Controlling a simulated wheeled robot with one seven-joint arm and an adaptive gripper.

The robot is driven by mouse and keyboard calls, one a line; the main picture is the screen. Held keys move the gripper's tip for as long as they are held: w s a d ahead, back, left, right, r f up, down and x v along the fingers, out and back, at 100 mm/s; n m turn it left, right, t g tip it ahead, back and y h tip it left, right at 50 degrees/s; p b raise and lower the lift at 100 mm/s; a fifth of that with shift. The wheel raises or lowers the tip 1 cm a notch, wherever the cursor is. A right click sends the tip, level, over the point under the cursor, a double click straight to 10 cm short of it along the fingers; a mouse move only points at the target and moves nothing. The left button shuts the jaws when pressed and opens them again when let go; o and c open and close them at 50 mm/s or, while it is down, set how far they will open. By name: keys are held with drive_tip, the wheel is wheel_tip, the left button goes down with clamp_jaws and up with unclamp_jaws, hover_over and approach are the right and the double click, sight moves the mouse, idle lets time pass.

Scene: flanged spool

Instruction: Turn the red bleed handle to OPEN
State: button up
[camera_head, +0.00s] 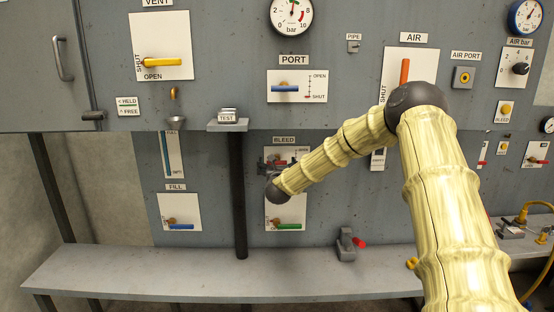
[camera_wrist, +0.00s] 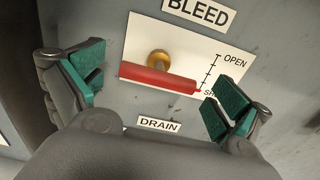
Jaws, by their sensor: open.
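The red bleed handle (camera_wrist: 158,79) sits on a white plate below the BLEED label (camera_wrist: 196,12) in the wrist view. It pivots on a brass hub (camera_wrist: 158,60), and its right end points at the lower SHUT end of the scale. OPEN (camera_wrist: 234,61) is at the scale's upper end. My gripper (camera_wrist: 152,88) is open, its green-padded fingers on either side of the handle, the right pad close to the handle's tip. I cannot tell if they touch. In the head view my gripper (camera_head: 279,168) covers most of the BLEED plate.
A DRAIN label (camera_wrist: 159,125) and a green handle (camera_head: 288,226) are just below. A black post (camera_head: 239,195) with a TEST shelf (camera_head: 228,125) stands to the left. A grey bench (camera_head: 190,274) runs below, with a red-tipped clamp (camera_head: 347,245) on it.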

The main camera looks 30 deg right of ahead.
drive_tip(key=shift+w+d, duration=0.4)
drive_tip(key=shift+w, duration=0.2)
drive_tip(key=c, duration=0.9)
